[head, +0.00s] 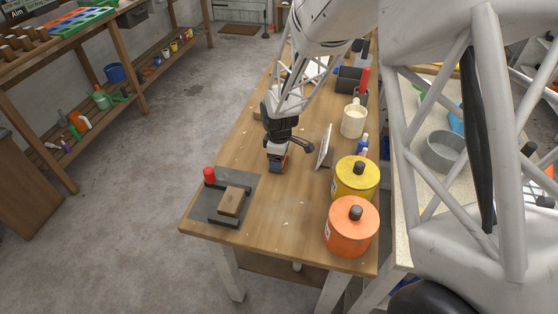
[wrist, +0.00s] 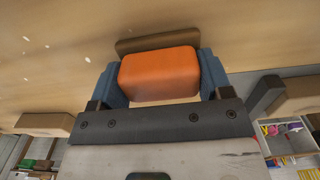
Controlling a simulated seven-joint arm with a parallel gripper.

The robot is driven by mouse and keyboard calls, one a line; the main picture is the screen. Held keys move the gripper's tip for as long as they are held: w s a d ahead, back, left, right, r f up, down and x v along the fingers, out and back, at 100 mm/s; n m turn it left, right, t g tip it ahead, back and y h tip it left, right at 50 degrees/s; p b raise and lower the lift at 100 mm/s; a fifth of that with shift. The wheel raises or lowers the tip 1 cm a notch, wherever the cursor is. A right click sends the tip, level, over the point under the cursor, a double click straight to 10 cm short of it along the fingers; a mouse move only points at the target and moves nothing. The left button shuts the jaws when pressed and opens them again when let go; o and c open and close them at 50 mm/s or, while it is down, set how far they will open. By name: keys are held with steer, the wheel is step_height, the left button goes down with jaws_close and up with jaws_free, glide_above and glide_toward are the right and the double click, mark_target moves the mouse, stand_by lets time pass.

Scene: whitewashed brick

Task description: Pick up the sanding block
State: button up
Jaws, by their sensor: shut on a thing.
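An orange block (wrist: 160,75) with rounded edges, which I take to be the sanding block, sits between the two blue fingers of my gripper (wrist: 160,80) in the wrist view. The fingers are against its two sides. A brown strip shows just beyond it; I cannot tell whether it is part of the block or a shadow. I cannot tell whether the block touches the table.
A grey mat (head: 243,185) at the front left bears a wooden block (head: 231,201) in a dark holder and a red-topped item (head: 209,175). Yellow (head: 355,181) and orange (head: 350,228) canisters stand at the right. A small white panel (head: 324,146) and cream mug (head: 353,120) are nearby.

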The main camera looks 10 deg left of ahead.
steer(key=shift+r, duration=0.15)
steer(key=shift+r, duration=0.9)
steer(key=shift+s+d+r, duration=0.1)
steer(key=shift+s+r, duration=0.1)
steer(key=shift+r, duration=0.65)
steer(key=s+d, duration=0.2)
steer(key=s, duration=0.2)
steer(key=s+d, duration=0.3)
steer(key=s, duration=0.2)
steer(key=s+d+r, duration=0.1)
steer(key=s+d, duration=0.1)
steer(key=s, duration=0.2)
steer(key=shift+s+d+r, duration=0.1)
steer(key=shift+s+d, duration=0.2)
steer(key=shift+d, duration=0.05)
steer(key=o, duration=0.4)
steer(key=shift+c, duration=1)
steer(key=shift+w+a+r, duration=0.1)
steer(key=shift+a+r, duration=0.15)
steer(key=shift+a, duration=0.4)
steer(key=s+a+r, duration=0.1)
steer(key=a+r, duration=0.2)
steer(key=a, duration=0.5)
steer(key=s+a+r, duration=0.1)
steer(key=a+r, duration=0.2)
steer(key=a, duration=0.5)
